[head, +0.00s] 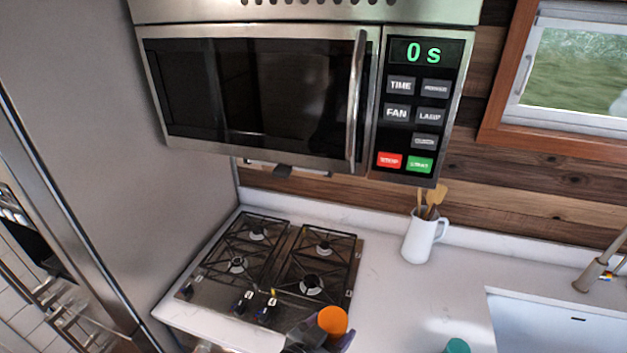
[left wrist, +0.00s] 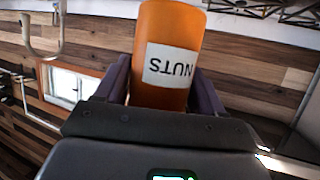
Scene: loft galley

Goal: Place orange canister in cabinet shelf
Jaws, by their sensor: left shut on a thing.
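The orange canister (head: 333,320) is at the bottom of the head view, in front of the stove's near right corner. My left gripper (head: 322,340) is shut on it. In the left wrist view the canister (left wrist: 171,40) stands between the two dark purple fingers of my left gripper (left wrist: 162,82), and its white label reads "NUTS" upside down. The canister's lower part is hidden in the head view. I cannot make out an open cabinet shelf in either view. My right gripper is not in view.
A microwave (head: 270,97) with its door shut hangs above the gas stove (head: 275,265). A white jug with wooden utensils (head: 421,240) stands on the white counter (head: 390,290). A sink (head: 560,325) is at the right, and a teal thing (head: 457,346) shows at the bottom edge.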

